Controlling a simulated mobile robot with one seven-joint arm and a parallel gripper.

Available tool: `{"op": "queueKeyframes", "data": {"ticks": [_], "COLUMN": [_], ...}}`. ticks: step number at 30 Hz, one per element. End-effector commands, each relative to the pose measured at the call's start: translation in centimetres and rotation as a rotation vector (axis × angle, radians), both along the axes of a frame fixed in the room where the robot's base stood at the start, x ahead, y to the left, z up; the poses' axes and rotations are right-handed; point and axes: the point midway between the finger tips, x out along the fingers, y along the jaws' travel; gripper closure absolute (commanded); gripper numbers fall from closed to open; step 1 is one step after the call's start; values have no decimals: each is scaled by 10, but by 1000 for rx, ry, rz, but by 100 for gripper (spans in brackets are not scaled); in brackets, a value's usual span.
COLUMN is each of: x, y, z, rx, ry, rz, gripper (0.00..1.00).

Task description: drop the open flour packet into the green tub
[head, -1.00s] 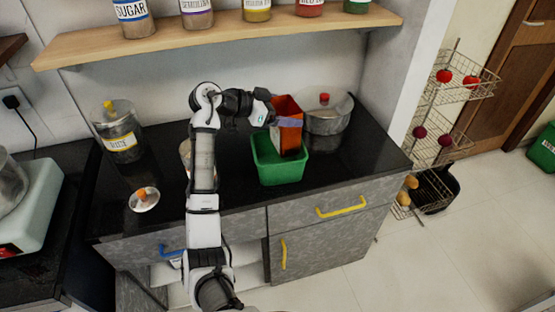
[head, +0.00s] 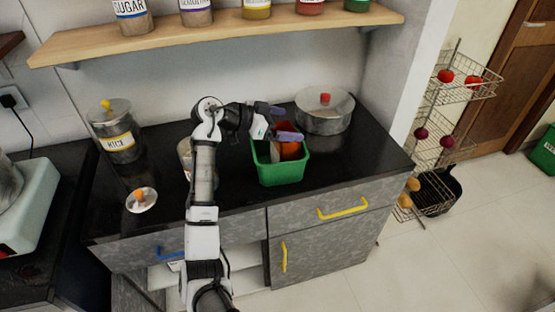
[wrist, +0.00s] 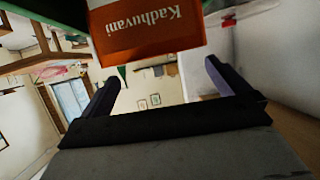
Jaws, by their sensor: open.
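The green tub (head: 282,175) stands on the dark counter. The orange-red flour packet (head: 291,151) is inside the tub, leaning, with its upper part showing above the rim. Whether it rests on the tub floor is hidden by the front wall. My gripper (head: 284,123) is open over the tub, its purple fingers spread apart near the packet's top. In the wrist view the packet (wrist: 150,28), printed "Kadhuvani", lies beyond the open fingers and is not between them. A green edge (wrist: 40,15) shows at the upper left there.
A steel pot with a red-knobbed lid (head: 325,110) stands behind and right of the tub. A jar (head: 117,130) and a small lid (head: 141,200) are at the left. A shelf (head: 220,35) with several jars hangs above. The counter right of the tub is clear.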

Motion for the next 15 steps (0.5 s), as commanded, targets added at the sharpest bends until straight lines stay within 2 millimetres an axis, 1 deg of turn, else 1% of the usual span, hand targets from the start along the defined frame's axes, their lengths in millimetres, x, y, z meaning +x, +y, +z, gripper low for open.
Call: {"op": "queueKeyframes", "data": {"ticks": [4,7,11,15], "x": [0,0,0,0], "y": [0,0,-1,-1], "z": [8,22,52,88], "rx": [1,2,3,2], "ry": [-2,-5,-7,-7], "rz": [-1,-1,-3,-3], "gripper": [0,0,0,0]}}
